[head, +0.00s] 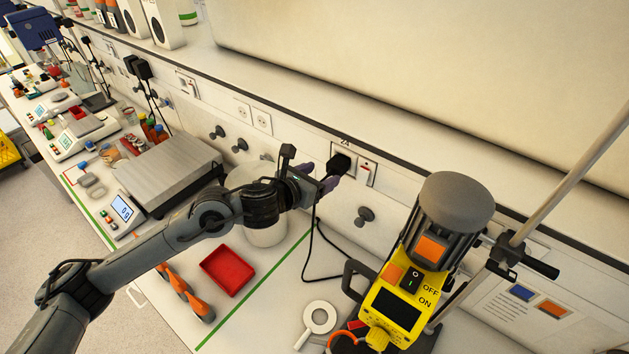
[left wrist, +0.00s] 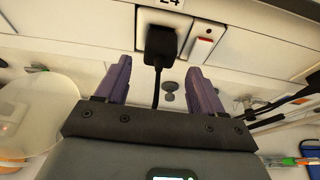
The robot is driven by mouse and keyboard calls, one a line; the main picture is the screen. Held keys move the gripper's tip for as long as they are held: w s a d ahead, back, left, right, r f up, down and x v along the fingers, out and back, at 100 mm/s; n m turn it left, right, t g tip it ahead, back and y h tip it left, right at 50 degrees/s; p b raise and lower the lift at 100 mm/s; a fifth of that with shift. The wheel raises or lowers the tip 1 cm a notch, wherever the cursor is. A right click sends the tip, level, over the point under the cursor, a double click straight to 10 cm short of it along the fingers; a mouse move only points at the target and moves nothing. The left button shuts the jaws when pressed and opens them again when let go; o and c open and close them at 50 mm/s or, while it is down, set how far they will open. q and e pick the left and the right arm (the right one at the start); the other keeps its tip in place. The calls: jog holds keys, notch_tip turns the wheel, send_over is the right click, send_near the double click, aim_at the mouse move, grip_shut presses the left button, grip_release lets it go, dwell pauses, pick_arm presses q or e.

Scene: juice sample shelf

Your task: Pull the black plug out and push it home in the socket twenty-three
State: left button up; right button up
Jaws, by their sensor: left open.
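The black plug (head: 341,162) sits in the wall socket labelled 24, and its black cable hangs down to the bench. In the left wrist view the plug (left wrist: 160,42) is straight ahead, between the lines of my two purple fingers. My left gripper (head: 320,177) is open and empty, its fingertips just short of the plug; it also shows in the left wrist view (left wrist: 160,68). A double socket (head: 253,117) is on the wall to the left; I cannot read a number there. My right gripper is not in view.
A red rocker switch (head: 367,174) is right beside the plug. A yellow-and-grey stirrer (head: 420,270) on a stand rod is at the right. A white container (head: 264,228) stands below my left wrist. A red tray (head: 228,270) lies on the bench. Dark knobs (head: 365,215) stick out of the wall.

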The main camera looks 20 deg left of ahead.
aim_at(332, 171)
pick_arm(q)
jog(key=b+x, duration=0.2)
jog(key=x, duration=0.3)
jog(key=shift+f, duration=0.25)
jog(key=shift+b+x, duration=0.8)
jog(key=shift+x, duration=0.3)
jog(key=shift+r, duration=0.2)
jog(key=c, duration=1.1)
jog(key=shift+o, duration=0.2)
jog(key=shift+s, duration=0.1)
jog(key=shift+s, duration=0.2)
jog(key=shift+s+a, duration=0.1)
jog(key=shift+s, duration=0.15)
jog(key=shift+s, duration=0.2)
